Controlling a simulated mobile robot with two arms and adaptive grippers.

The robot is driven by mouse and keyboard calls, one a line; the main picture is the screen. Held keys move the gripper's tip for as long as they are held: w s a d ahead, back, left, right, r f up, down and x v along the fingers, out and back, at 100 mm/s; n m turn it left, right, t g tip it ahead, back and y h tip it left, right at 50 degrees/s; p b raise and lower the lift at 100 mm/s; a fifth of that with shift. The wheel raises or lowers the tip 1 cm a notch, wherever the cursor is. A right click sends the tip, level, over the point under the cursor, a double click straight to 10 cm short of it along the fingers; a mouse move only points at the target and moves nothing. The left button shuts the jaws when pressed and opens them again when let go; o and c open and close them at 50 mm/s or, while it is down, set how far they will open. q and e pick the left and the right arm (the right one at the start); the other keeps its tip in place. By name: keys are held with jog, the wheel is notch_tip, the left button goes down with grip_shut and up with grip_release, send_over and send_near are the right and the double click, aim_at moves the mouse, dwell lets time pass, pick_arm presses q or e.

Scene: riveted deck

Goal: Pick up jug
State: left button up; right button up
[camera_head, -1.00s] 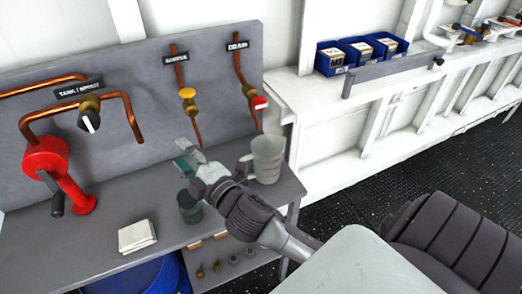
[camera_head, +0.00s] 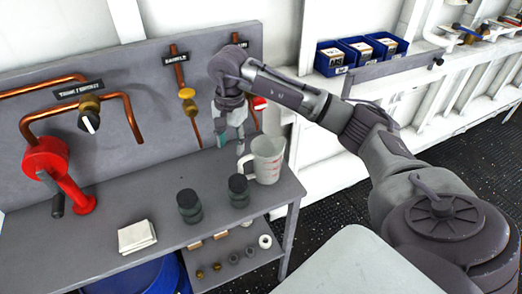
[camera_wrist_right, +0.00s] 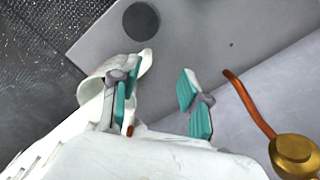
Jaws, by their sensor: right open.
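The jug (camera_head: 268,160) is a pale, translucent measuring jug with red marks. It stands upright at the right end of the grey bench, its handle (camera_head: 243,167) facing left. My right gripper (camera_head: 230,142) is open and points down, just left of the jug by its handle. In the right wrist view the jug (camera_wrist_right: 90,92) is partly hidden behind one teal-padded finger of my gripper (camera_wrist_right: 158,100). I cannot tell whether that finger touches the jug. The other finger is apart from it. My left gripper is not in view.
Two dark jars (camera_head: 189,206) (camera_head: 238,191) stand in front of the jug on the bench (camera_head: 95,250). White cloths or tiles (camera_head: 137,236) lie further left. A panel with copper pipes and valves (camera_head: 187,94) rises behind. A lower shelf holds small fittings (camera_head: 234,258).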

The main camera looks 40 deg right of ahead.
aim_at(240, 166)
jog(key=shift+s+d+f+h, duration=0.15)
jog(key=shift+d+h, duration=0.35)
jog(key=shift+d, duration=0.6)
notch_tip(240, 166, down, 6)
jog(key=shift+f+p, duration=0.1)
jog(key=shift+p, duration=0.85)
jog(key=shift+s+f+p, duration=0.1)
jog(key=shift+f+p, duration=0.6)
jog(key=shift+f, duration=2.6)
grip_shut()
